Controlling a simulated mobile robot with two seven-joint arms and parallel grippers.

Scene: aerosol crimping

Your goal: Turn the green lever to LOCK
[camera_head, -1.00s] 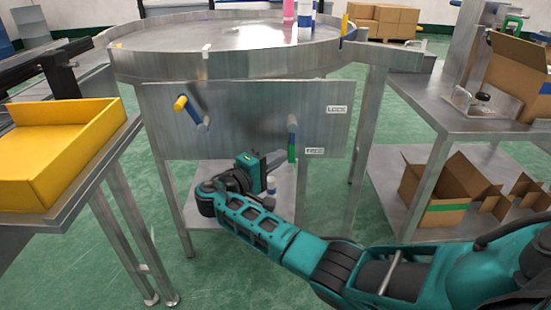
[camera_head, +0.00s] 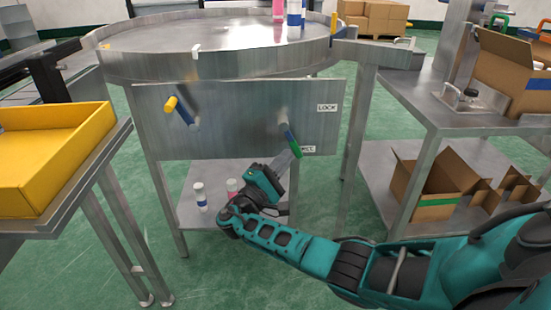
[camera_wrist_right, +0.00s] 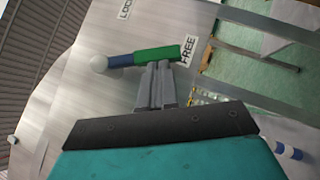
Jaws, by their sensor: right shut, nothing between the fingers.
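The green lever (camera_head: 294,145) is on the steel panel under the round table. It has a blue shaft and a green handle, which slants down to the right over the edge of the FREE label; the LOCK label (camera_head: 327,107) is above it to the right. My right gripper (camera_head: 292,152) is shut and empty, its fingertips against or just beside the handle's lower left side. In the right wrist view the shut fingers (camera_wrist_right: 156,68) meet the edge of the green handle (camera_wrist_right: 158,53); contact is not certain. My left gripper is out of view.
A yellow-handled lever (camera_head: 179,109) is at the panel's left. White and pink bottles (camera_head: 200,196) stand on the shelf below. A yellow tray (camera_head: 50,160) is at the left. A steel table (camera_head: 420,108) with cardboard boxes stands at the right.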

